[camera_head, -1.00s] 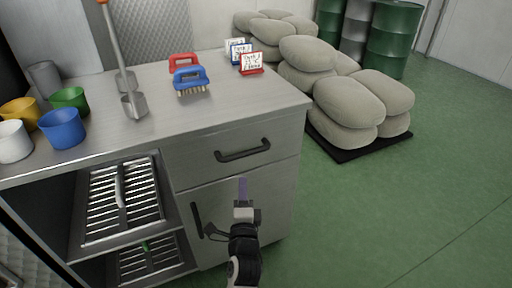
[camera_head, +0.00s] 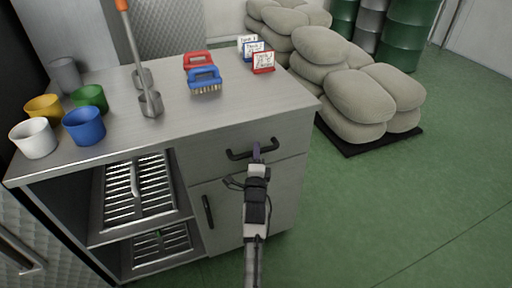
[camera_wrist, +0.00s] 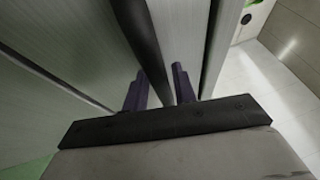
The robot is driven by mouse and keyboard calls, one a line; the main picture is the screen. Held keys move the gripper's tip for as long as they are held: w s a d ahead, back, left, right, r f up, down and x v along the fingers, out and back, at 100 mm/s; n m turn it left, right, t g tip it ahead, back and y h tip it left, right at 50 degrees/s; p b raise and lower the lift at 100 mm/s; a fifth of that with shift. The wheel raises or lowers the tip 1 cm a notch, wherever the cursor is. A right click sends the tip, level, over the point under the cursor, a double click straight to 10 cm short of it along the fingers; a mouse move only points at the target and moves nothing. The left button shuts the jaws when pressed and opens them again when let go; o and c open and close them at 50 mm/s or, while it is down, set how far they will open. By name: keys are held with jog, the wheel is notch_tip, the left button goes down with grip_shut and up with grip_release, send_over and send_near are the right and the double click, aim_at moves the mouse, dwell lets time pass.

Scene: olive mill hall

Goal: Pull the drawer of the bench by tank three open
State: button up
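The bench's drawer (camera_head: 218,150) is shut, its front flush with the grey cabinet. Its dark bar handle (camera_head: 270,145) runs along the front, and the bar also crosses the wrist view (camera_wrist: 144,42). My gripper (camera_head: 256,153) is at the middle of this handle.
A cabinet door with a dark upright handle (camera_head: 208,211) is below the drawer. Slatted racks (camera_head: 138,190) fill the open left bay. Cups (camera_head: 84,126), brushes (camera_head: 205,80) and small signs (camera_head: 262,62) stand on top. Sacks (camera_head: 357,103) lie to the right; green floor in front is clear.

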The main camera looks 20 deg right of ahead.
jog(key=shift+w+d, duration=0.1)
jog(key=shift+w, duration=0.15)
jog(key=shift+c, duration=0.5)
grip_shut()
